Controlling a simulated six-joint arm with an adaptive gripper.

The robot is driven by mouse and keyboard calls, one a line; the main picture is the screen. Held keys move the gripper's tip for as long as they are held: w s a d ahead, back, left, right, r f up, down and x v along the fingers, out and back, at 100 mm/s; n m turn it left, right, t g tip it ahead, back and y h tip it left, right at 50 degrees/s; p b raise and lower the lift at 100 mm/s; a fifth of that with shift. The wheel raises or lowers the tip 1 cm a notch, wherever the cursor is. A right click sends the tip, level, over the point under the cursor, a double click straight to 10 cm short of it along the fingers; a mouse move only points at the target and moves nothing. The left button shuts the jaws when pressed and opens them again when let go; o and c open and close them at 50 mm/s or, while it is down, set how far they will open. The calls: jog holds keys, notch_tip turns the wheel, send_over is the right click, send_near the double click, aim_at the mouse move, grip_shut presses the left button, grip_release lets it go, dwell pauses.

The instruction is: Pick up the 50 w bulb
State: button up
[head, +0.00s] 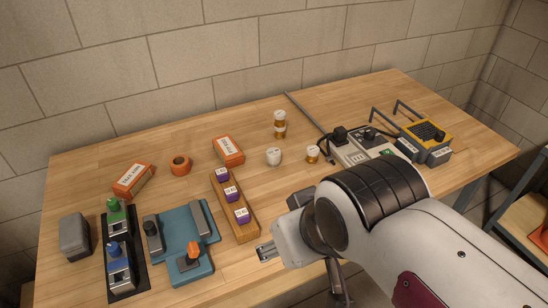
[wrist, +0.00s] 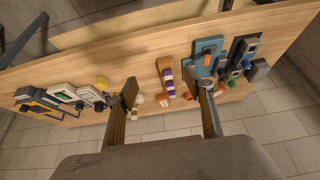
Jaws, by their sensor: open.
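A narrow wooden rack (head: 250,234) holds three purple pieces with white labels: a far one (head: 222,174), a middle one (head: 231,194) and a near one (head: 241,215). Their labels are too small to read surely, so I cannot tell which, if any, is the 50 w bulb. My gripper (head: 303,270) is open and empty near the table's front edge, to the right of the rack's near end. In the wrist view my gripper (wrist: 167,92) has its fingers wide apart, and the rack (wrist: 161,63) with its purple pieces (wrist: 168,75) shows between them.
Left of the rack is a teal fixture (head: 186,262), beside a black tray (head: 127,283). Orange boxes (head: 228,150) (head: 133,181), an orange ring (head: 181,165), a white rounded object (head: 273,157) and amber bottles (head: 279,124) stand behind. Grey devices (head: 360,152) are at right.

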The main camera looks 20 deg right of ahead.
jog(key=shift+w, duration=0.1)
jog(key=t+h, duration=0.2)
jog(key=t, duration=0.4)
send_over(273, 156)
jog(key=s+a, duration=0.4)
jog(key=s, duration=0.5)
notch_tip(273, 156, down, 11)
jog(key=shift+m+t, duration=0.6)
jog(key=shift+t, duration=0.1)
jog(key=w+d+f, duration=0.1)
jog(key=f, duration=0.1)
jog(key=w+d+f, duration=0.1)
jog(key=f, duration=0.1)
jog(key=w+d+f, duration=0.1)
jog(key=f, duration=0.1)
jog(key=shift+w, duration=0.15)
jog(key=shift+w+d+f, duration=0.15)
jog(key=shift+f, duration=0.35)
jog(key=shift+w, duration=0.1)
jog(key=shift+x, duration=1.2)
